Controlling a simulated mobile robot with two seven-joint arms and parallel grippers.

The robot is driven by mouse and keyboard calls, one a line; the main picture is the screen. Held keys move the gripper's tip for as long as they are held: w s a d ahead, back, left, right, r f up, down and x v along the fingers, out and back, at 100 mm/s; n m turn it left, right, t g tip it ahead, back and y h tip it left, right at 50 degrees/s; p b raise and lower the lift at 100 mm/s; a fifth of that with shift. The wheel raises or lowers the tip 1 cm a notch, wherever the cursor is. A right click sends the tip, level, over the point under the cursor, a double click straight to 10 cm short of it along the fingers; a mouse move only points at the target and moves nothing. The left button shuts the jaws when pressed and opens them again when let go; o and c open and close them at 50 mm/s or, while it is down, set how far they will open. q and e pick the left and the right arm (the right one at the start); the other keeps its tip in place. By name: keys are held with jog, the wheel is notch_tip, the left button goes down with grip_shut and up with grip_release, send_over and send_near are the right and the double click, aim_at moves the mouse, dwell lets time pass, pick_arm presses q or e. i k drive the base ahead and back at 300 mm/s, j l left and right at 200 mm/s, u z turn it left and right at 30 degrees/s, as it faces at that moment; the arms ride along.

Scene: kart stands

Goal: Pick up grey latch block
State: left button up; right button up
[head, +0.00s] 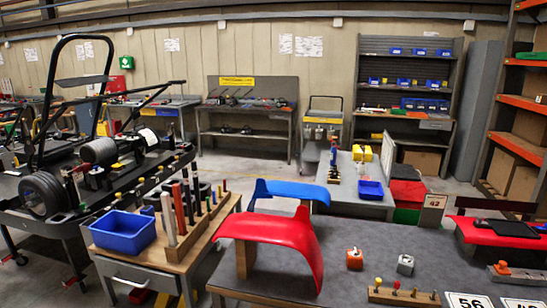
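A small grey block (405,265), which looks like the grey latch block, sits on the dark grey table top (350,235) in the lower right of the head view. It has a dark mark on its upper part. A similar orange block (354,258) stands just left of it, apart from it. Neither of my grippers shows in this view, and nothing touches the grey block.
A wooden rack with coloured pegs (403,297) lies in front of the blocks. A red curved fender (290,240) stands left of them, a blue one (290,190) behind it. White number cards (470,300) lie at right. The table behind the blocks is clear.

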aim_at(403, 268)
jog(key=k+l+z, duration=0.1)
jog(key=z, duration=0.85)
jog(key=u, duration=0.35)
jog(key=l+u, duration=0.2)
jog(key=u, duration=0.25)
jog(key=i+l+u, duration=0.1)
jog(key=l+u, duration=0.15)
jog(key=u, duration=0.15)
jog(key=l+u, duration=0.2)
jog(key=u, duration=0.25)
jog(key=l+u, duration=0.2)
jog(key=l, duration=0.15)
jog(key=k+l+u, duration=0.2)
jog(key=l, duration=0.15)
jog(key=l+u, duration=0.2)
jog(key=l, duration=0.15)
jog(key=k+l, duration=0.15)
jog(key=l, duration=0.2)
jog(key=k+l+u, duration=0.15)
jog(key=l, duration=0.2)
jog(key=k+l, duration=0.2)
jog(key=l, duration=0.15)
jog(key=i+u, duration=0.05)
